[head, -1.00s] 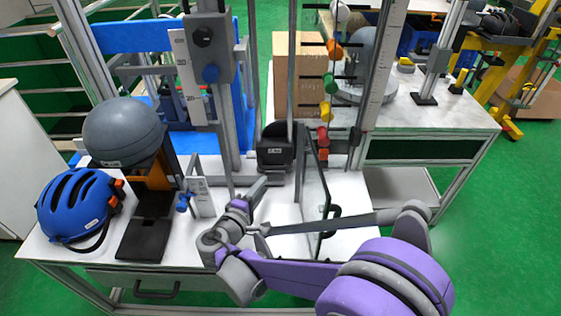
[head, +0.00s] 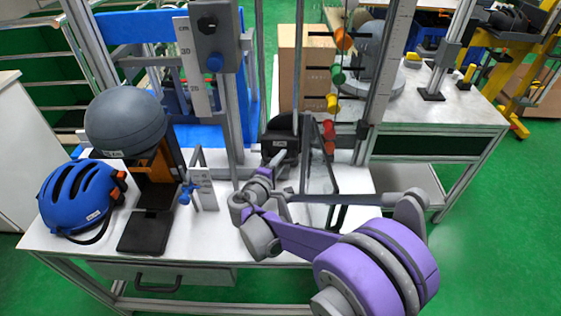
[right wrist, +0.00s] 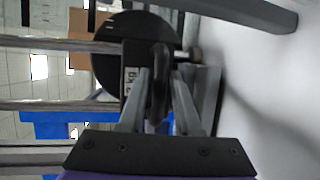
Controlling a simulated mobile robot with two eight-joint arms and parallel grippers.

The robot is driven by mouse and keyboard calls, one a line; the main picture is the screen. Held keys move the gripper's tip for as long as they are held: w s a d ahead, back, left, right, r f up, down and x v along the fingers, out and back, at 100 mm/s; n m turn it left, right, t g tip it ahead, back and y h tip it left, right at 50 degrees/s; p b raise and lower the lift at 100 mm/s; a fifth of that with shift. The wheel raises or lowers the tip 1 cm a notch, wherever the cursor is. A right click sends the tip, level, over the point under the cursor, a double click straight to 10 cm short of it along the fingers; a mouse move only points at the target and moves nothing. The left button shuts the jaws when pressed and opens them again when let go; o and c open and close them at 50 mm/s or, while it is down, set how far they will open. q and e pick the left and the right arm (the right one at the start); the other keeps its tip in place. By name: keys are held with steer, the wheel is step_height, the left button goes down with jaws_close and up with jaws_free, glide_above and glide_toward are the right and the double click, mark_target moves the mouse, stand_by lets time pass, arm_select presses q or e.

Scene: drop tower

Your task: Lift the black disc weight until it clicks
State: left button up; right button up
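The black disc weight (head: 283,125) sits low between the upright rails of the drop tower, its lower part partly hidden by my right gripper. In the right wrist view the disc (right wrist: 125,45) is close, with a dark handle (right wrist: 159,85) standing out towards me. My right gripper (head: 271,166) is at the front of the weight. In the right wrist view its two fingers (right wrist: 163,78) lie on either side of the handle, with a gap visible on the right finger's side. Contact on the left side is unclear. My left gripper is not in view.
A clear panel (head: 320,180) with a dark handle stands close right of my right gripper. A scale strip (head: 190,65) and a clamp block (head: 215,38) are on the tower. A blue helmet (head: 75,198) and a grey dome (head: 125,122) stand at left.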

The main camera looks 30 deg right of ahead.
jaws_close()
stand_by(1.4)
